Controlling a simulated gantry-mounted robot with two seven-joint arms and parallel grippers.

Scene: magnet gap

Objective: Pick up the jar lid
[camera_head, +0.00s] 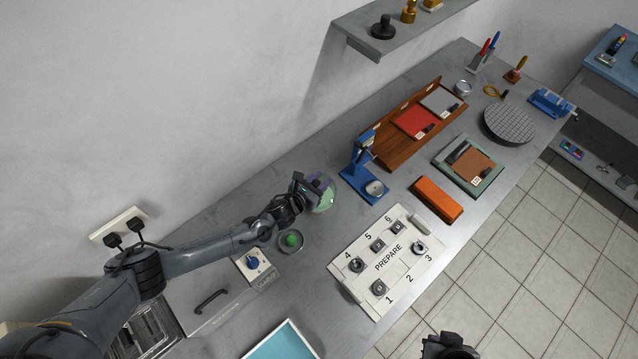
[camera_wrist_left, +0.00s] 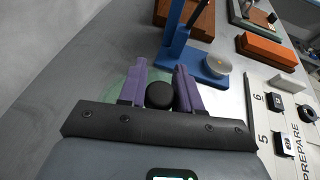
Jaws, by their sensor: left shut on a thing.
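The jar lid looks like a green disc (camera_head: 326,203) with a black round knob. In the head view it shows beneath my left gripper (camera_head: 317,187), near the back of the grey bench. In the left wrist view the knob (camera_wrist_left: 160,95) sits between the two purple fingers of my left gripper (camera_wrist_left: 160,88), which is shut on it. The green of the lid (camera_wrist_left: 118,88) shows beside and behind the fingers, and much of it is hidden. I cannot tell whether the lid touches the bench. A dark part, likely my right gripper (camera_head: 450,347), is cut off at the bottom edge.
A small dish with a green thing (camera_head: 291,240) stands just left of the lid. A blue stand (camera_head: 361,165) is close on the right. The white numbered PREPARE board (camera_head: 372,283) lies in front. An orange box (camera_head: 437,200) and wooden tray (camera_head: 400,150) are farther right.

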